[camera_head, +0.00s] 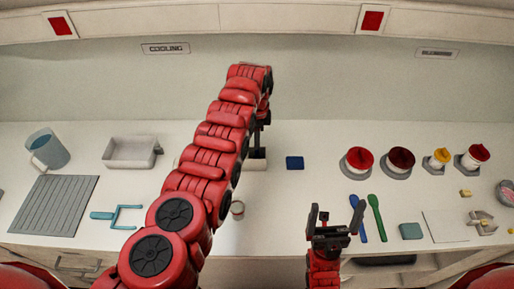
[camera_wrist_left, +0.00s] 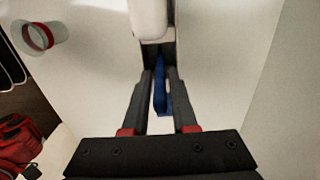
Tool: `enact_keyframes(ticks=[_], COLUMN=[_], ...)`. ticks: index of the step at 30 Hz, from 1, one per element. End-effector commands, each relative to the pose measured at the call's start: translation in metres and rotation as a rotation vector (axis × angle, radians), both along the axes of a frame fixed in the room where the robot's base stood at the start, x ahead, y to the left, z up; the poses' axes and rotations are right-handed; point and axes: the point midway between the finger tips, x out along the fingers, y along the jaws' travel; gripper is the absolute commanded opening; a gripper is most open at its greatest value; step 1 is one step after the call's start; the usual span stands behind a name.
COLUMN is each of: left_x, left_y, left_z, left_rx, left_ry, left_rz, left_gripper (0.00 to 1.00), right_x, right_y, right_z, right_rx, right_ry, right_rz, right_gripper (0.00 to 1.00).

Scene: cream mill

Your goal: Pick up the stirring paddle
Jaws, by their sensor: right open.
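My left gripper (camera_head: 258,152) points down at the back middle of the worktop, over a whitish piece (camera_head: 256,164) that my arm partly hides. In the left wrist view the left fingers (camera_wrist_left: 160,72) stand apart, with a pale rounded bar (camera_wrist_left: 150,20) at their tips and something blue (camera_wrist_left: 160,98) showing between them. I cannot tell whether they touch the bar or which thing is the stirring paddle. A blue paddle-shaped tool (camera_head: 357,216) and a green one (camera_head: 376,216) lie on the right. My right gripper (camera_head: 333,215) is open and empty, left of them.
A blue block (camera_head: 294,162) lies right of my left gripper. Red-topped pots (camera_head: 357,161) stand at right. A grey tray (camera_head: 130,151), a jug (camera_head: 47,148), a ribbed mat (camera_head: 54,205) and a teal frame tool (camera_head: 118,216) are at left. A small cup (camera_head: 238,209) stands near my left arm.

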Motion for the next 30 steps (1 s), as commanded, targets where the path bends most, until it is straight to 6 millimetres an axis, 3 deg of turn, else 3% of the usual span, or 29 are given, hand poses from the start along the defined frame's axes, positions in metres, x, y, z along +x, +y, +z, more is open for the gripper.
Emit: enact_keyframes(ticks=[1, 4, 20, 26, 30], left_x=[0.000, 0.000, 0.001, 0.001, 0.002], left_y=[0.000, 0.000, 0.000, 0.000, 0.000], left_z=[0.000, 0.000, 0.002, 0.016, 0.041], left_rx=[0.000, 0.000, 0.000, 0.000, -0.002], left_ry=[0.000, 0.000, -0.002, -0.003, -0.007], left_rz=[0.000, 0.000, 0.000, 0.000, 0.001], left_gripper=[0.15, 0.00, 0.00, 0.00, 0.00], right_x=[0.000, 0.000, 0.000, 0.000, 0.000], right_y=[0.000, 0.000, 0.000, 0.000, 0.000], right_z=[0.000, 0.000, -0.002, -0.011, -0.029], right_rx=[0.000, 0.000, 0.000, 0.000, 0.000], right_ry=[0.000, 0.000, 0.000, 0.000, 0.000], right_rz=[0.000, 0.000, 0.000, 0.000, 0.000], right_gripper=[1.00, 1.00, 1.00, 1.00, 1.00])
